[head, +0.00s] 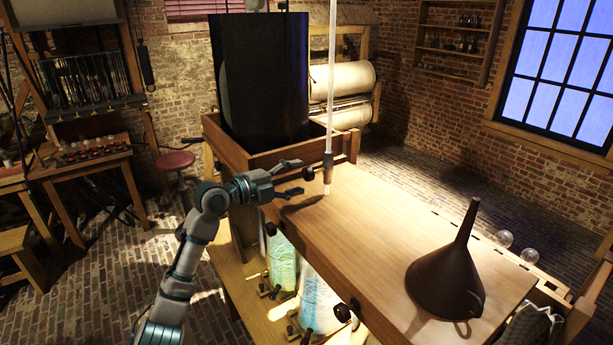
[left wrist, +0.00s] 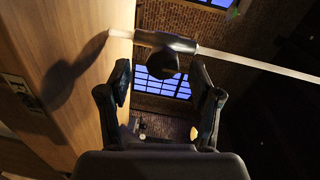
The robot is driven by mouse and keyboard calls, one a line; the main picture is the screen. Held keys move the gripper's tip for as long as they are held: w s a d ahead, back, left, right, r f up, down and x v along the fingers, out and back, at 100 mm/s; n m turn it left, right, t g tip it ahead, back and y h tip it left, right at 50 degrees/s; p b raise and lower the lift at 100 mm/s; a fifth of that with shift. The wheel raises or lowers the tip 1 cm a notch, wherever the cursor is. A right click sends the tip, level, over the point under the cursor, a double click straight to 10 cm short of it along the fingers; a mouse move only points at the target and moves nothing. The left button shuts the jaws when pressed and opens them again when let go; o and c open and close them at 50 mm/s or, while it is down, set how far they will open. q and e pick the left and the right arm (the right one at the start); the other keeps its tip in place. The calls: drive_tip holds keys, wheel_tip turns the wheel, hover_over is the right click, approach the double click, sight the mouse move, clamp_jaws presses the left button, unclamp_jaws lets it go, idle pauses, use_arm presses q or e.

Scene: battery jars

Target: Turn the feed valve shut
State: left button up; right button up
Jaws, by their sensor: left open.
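The feed valve (head: 328,162) is a dark fitting on a thin pale upright tube (head: 332,70) above the wooden tabletop. Its round black knob (head: 308,173) sticks out to the left, toward my left gripper (head: 297,177). My left gripper is open, its two fingers spread at the knob with one above and one below. In the left wrist view the valve body (left wrist: 166,41) lies across the top, and its knob (left wrist: 162,65) sits between the two fingertips (left wrist: 160,72). I cannot tell whether the fingers touch the knob. My right gripper is not in view.
A dark funnel (head: 446,270) stands on the tabletop (head: 385,215) at the right. A tall black cylinder (head: 259,75) stands in a wooden box behind the valve. Glass jars (head: 318,300) stand below the tabletop. Two glass bulbs (head: 504,239) sit at the far edge. The tabletop's middle is clear.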

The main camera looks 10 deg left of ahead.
use_arm(q)
drive_tip(key=v, duration=0.7)
drive_tip(key=shift+a+f, duration=0.2)
drive_tip(key=shift+a, duration=0.25)
drive_tip(key=shift+s+d, duration=0.15)
